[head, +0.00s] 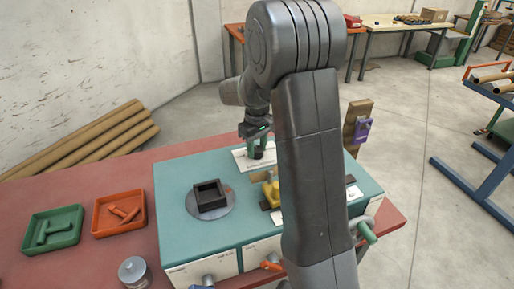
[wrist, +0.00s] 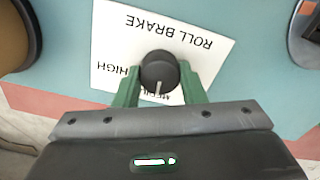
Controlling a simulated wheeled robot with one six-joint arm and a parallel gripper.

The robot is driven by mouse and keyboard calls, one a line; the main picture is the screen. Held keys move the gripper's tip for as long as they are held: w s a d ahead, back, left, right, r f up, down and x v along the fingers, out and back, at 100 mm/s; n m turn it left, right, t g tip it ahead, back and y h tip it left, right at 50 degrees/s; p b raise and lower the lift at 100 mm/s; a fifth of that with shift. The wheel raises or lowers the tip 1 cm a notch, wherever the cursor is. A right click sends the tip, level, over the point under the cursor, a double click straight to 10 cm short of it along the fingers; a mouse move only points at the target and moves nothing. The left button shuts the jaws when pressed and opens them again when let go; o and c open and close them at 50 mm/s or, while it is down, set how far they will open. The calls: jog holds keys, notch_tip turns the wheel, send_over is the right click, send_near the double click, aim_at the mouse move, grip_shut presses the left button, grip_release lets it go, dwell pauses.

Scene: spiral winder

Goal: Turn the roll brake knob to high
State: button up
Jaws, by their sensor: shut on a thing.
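The roll brake knob (wrist: 159,68) is round and black, with a white pointer line on its near side. It sits on a white label plate (wrist: 115,45) that reads ROLL BRAKE, upside down in the wrist view. The pointer faces the bottom of the picture, toward a partly hidden word starting "ME". The word HIGH stands to its left. My gripper (wrist: 159,76) has its green fingers on either side of the knob, shut on it. In the head view my gripper (head: 257,138) is over the plate (head: 242,160) at the back of the teal machine top.
The teal machine (head: 180,175) carries a black square holder (head: 208,195) and a yellow part (head: 271,192). Green (head: 53,230) and orange (head: 119,213) trays lie on the red table to the left. A wooden post with a purple item (head: 362,130) stands at the right.

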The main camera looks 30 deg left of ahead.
aim_at(257, 149)
jog(key=m, duration=1.1)
jog(key=shift+m, duration=2.1)
jog(key=o, duration=1)
notch_tip(257, 149, up, 14)
jog(key=b, duration=0.1)
jog(key=shift+f, duration=0.15)
